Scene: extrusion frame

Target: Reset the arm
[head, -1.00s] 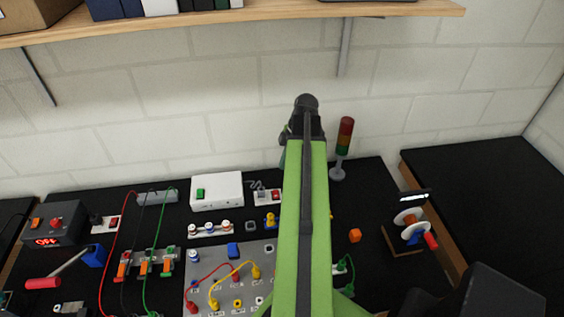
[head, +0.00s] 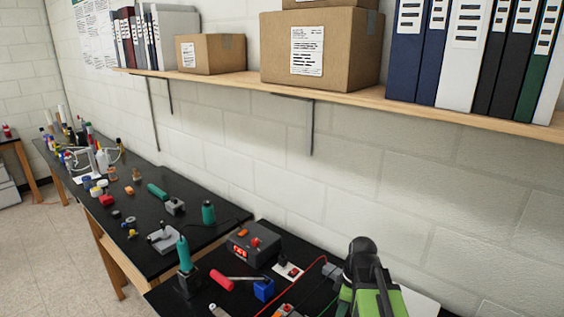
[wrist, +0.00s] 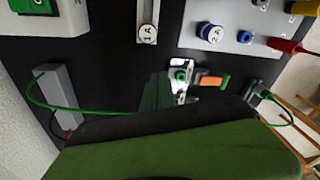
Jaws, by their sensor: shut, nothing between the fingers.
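In the head view, the upper part of my green and black arm stands at the lower right, its dark joint topmost. It is folded up in front of the white wall, above the black bench. My gripper (wrist: 168,122) shows only in part in the wrist view, as a broad green and dark shape along the bottom. It is shut and holds nothing. Its fingertips cannot be made out clearly. Beyond it lie a small clip-like piece with an orange part (wrist: 212,82) and a grey block (wrist: 60,90) with a green wire. The gripper is hidden in the head view.
A wooden shelf (head: 240,87) with boxes and binders runs along the wall above. The bench below holds a black power supply (head: 252,243), a blue block (head: 263,289) and a teal-handled tool (head: 184,256). Another cluttered black bench (head: 140,228) stands at left, beside open floor.

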